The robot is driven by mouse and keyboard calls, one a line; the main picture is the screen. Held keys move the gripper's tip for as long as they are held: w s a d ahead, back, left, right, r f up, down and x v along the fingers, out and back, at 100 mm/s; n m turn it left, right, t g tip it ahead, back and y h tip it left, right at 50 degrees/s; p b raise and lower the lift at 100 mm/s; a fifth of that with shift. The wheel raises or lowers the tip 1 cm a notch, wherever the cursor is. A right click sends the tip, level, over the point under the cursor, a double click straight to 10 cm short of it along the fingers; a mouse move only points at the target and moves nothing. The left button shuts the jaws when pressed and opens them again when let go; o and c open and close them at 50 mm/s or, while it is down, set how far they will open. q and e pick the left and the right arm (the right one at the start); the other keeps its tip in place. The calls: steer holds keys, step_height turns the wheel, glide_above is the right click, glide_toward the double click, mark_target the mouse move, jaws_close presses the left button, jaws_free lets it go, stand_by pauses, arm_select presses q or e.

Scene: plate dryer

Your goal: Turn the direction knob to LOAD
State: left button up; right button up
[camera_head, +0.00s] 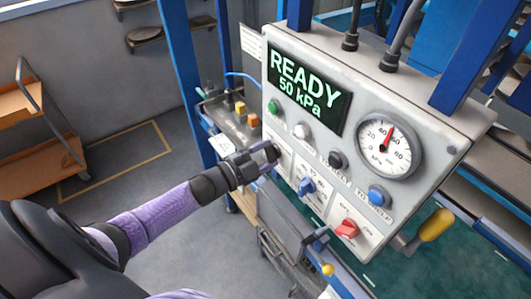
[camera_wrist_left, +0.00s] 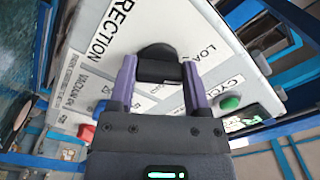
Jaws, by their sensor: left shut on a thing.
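The control box (camera_head: 330,50) fills the right half of the head view. My left gripper (camera_head: 268,155) is at its lower left front face. In the left wrist view my left gripper (camera_wrist_left: 158,80) has its two purple fingers on either side of the black direction knob (camera_wrist_left: 158,58), shut on it. My right gripper is not in view.
The display (camera_head: 308,92) reads READY, 50 kPa. A blue knob (camera_head: 307,186), a red knob (camera_head: 347,229), several push buttons and a gauge (camera_head: 388,147) share the panel. A yellow-handled lever (camera_head: 435,225) sticks out at the lower right. A cart (camera_head: 40,140) stands far left.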

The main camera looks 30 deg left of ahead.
arm_select(q)
steer(key=shift+n, duration=1.2)
steer(key=shift+f, duration=0.1)
steer(key=o, duration=1.3)
steer(key=v, duration=1)
